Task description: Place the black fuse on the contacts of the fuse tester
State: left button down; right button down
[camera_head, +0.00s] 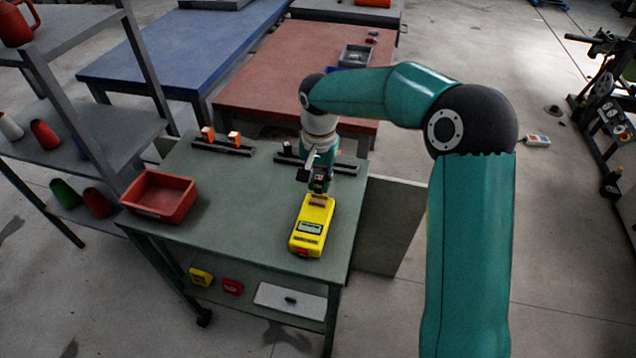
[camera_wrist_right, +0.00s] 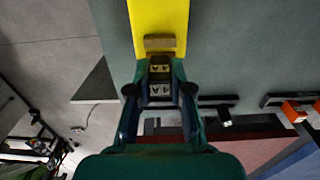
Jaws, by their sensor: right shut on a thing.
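The yellow fuse tester (camera_head: 312,228) lies on the green table near its front right edge, with a small display. Its tan contact block (camera_head: 318,200) is at the far end; the tester (camera_wrist_right: 158,15) and contact block (camera_wrist_right: 160,43) also show in the wrist view. My right gripper (camera_head: 320,188) points down at the contact block. In the wrist view its fingers (camera_wrist_right: 160,82) are shut on the black fuse (camera_wrist_right: 160,76), which has pale labels. The fuse is right beside the contact block; whether they touch I cannot tell. My left gripper is not in view.
A rail with orange fuses (camera_head: 222,146) stands at the table's back left. A second dark rail (camera_head: 345,166) is behind my right gripper, partly hidden. A red bin (camera_head: 160,194) stands at the left. The table's middle is clear.

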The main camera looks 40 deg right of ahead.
jog(key=shift+f, duration=0.65)
jog(key=shift+f, duration=0.2)
jog(key=c, duration=1.1)
grip_release()
jog(key=shift+o, duration=0.2)
jog(key=shift+r, duration=0.15)
